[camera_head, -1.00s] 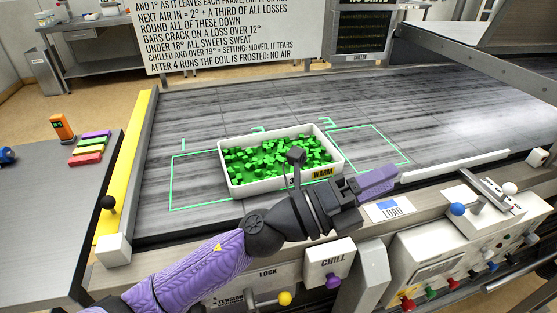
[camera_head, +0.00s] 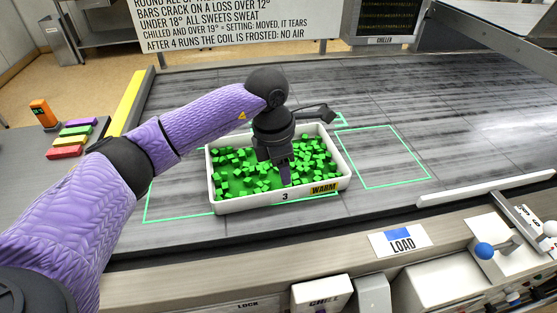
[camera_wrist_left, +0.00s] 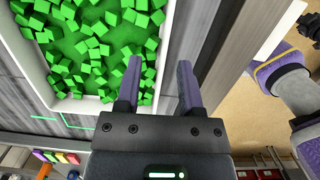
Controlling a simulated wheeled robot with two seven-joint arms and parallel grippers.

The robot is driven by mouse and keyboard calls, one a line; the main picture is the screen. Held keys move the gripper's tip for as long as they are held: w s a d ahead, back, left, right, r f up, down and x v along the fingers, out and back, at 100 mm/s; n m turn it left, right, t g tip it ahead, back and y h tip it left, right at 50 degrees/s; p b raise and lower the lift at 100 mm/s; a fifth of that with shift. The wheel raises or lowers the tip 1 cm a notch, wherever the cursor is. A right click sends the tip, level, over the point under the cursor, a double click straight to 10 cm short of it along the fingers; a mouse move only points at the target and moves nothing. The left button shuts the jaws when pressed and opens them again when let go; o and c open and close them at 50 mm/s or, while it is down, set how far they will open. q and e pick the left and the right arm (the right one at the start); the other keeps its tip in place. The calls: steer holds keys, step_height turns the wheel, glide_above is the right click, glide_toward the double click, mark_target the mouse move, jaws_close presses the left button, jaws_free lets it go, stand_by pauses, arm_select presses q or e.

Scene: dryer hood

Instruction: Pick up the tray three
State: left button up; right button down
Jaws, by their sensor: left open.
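Tray three (camera_head: 284,199) is a white rectangular tray of green cubes, marked "3" with a yellow WARM label on its front wall. It lies flat on the grey conveyor belt. My left gripper (camera_head: 286,174) points down over the tray's front part. In the left wrist view its two purple fingers (camera_wrist_left: 159,72) are apart, with the tray's white wall (camera_wrist_left: 166,45) seen between them. I cannot tell whether the fingertips reach below the rim. The gripper and forearm hide part of the tray's back and its contents.
An empty green outline (camera_head: 385,157) lies right of the tray on the belt (camera_head: 450,110). Coloured bars (camera_head: 70,140) and an orange device (camera_head: 43,113) lie at left.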

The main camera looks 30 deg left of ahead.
mark_target(285, 192)
arm_select(q)
steer(key=f, duration=0.7)
steer(key=shift+s+d+b, duration=0.15)
steer(key=shift+d+b, duration=0.15)
steer(key=shift+d, duration=0.1)
steer(key=shift+r, duration=0.1)
jaws_close()
stand_by(0.6)
